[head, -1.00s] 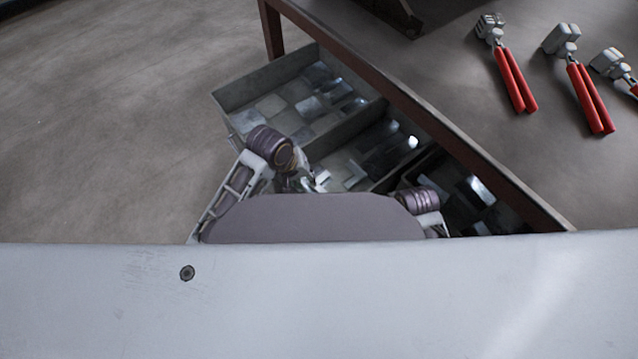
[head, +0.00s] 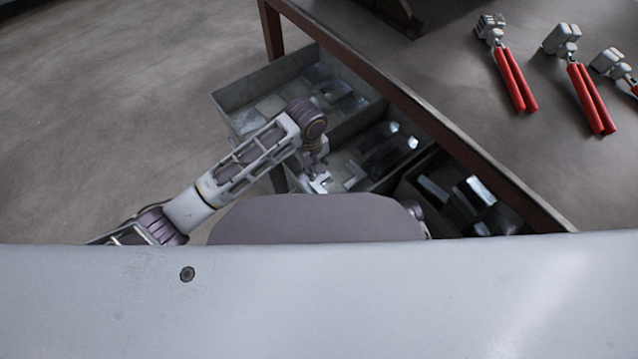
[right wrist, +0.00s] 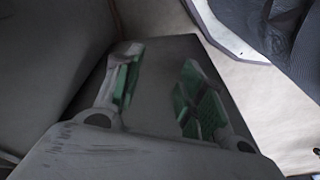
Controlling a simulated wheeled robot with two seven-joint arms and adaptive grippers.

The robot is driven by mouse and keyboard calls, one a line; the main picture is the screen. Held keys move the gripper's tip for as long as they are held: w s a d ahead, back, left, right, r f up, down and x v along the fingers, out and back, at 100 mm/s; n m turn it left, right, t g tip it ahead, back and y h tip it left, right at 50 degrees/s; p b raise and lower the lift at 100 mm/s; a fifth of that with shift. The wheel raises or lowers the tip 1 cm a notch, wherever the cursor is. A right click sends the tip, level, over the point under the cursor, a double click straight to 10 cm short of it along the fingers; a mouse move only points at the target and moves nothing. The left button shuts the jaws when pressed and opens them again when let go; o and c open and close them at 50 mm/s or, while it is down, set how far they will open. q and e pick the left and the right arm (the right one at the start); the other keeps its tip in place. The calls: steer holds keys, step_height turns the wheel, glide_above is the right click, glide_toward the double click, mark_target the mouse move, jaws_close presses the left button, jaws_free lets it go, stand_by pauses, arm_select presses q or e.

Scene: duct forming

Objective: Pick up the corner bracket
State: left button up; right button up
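Grey metal pieces lie in three bins below the table edge in the head view. I cannot tell for certain which are corner brackets; angled pieces (head: 388,154) lie in the middle bin (head: 340,135). My left arm reaches in from the left, and its gripper (head: 318,182) is low at the near left side of the middle bin. Its fingers are too small and partly hidden to tell whether they hold anything. My right gripper (right wrist: 162,95) shows in the right wrist view with its green-padded fingers apart and nothing visible between them. It is hidden in the head view.
The far-left bin (head: 240,92) holds flat metal plates. The right bin (head: 408,190) holds shiny angled pieces. The table (head: 455,85) with its brown edge overhangs the bins. Several red-handled tools (head: 515,80) lie on it. Open floor (head: 110,120) is at left.

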arm_select(q)
steer(key=shift+w+a+f+n+y, duration=0.1)
steer(key=shift+w+a+n+y, duration=0.35)
steer(key=shift+w+n, duration=0.2)
arm_select(e)
steer(key=shift+s+a+f, duration=0.15)
steer(key=shift+s+f, duration=0.05)
steer(key=shift+f, duration=0.5)
arm_select(q)
steer(key=shift+f, duration=0.15)
steer(key=b, duration=0.3)
glide_above(312, 186)
step_height(312, 186, down, 8)
steer(key=shift+r, duration=0.25)
steer(key=shift+f, duration=0.4)
arm_select(e)
steer(key=shift+t+y, duration=0.3)
steer(key=r, duration=0.2)
steer(key=a+r, duration=0.1)
steer(key=r, duration=0.1)
steer(key=shift+w, duration=0.4)
arm_select(q)
steer(key=shift+f, duration=0.1)
arm_select(e)
steer(key=shift+f, duration=0.15)
